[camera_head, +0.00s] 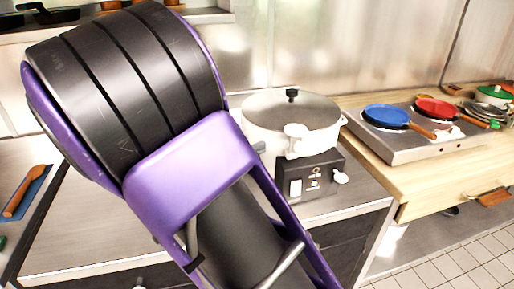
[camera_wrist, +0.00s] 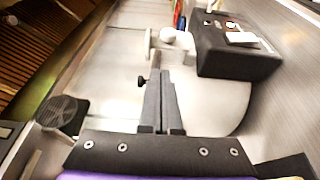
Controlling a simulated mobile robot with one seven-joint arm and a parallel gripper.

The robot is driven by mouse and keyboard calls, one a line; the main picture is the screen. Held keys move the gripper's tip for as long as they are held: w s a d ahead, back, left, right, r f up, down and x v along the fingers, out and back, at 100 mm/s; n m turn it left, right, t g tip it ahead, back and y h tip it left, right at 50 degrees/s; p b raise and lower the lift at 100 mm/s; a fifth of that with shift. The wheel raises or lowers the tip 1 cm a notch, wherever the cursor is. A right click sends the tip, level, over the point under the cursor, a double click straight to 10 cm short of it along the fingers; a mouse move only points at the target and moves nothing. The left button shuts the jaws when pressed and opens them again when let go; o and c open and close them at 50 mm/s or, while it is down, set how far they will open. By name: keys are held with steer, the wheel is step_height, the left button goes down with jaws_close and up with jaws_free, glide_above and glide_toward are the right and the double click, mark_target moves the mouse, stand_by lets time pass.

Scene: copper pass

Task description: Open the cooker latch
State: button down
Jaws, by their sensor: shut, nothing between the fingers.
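The cooker (camera_head: 268,117) is a white pot with a flat grey lid and a black top knob. It stands on the counter right of my arm in the head view. A white rounded latch-like part (camera_head: 296,133) sticks out at its front rim, above a black control box (camera_head: 313,174). In the wrist view the black box (camera_wrist: 235,52) is at upper right, with white rounded parts (camera_wrist: 178,38) beside it. My gripper (camera_wrist: 160,74) is shut and empty, its tips a little below those white parts. Contact cannot be told.
A steel hob (camera_head: 420,140) with a blue pan (camera_head: 386,114) and a red pan (camera_head: 438,108) stands on a wooden counter at right. A wooden spoon (camera_head: 24,190) lies on a blue board at far left. Bare counter (camera_head: 90,235) shows left of my arm.

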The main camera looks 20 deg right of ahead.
mark_target(295, 142)
steer(key=x, duration=0.7)
steer(key=shift+w+d, duration=0.1)
steer(key=shift+d, duration=0.2)
steer(key=shift+a+f+b, duration=0.1)
steer(key=shift+a+b, duration=0.05)
steer(key=shift+b, duration=0.15)
steer(key=shift+m, duration=0.3)
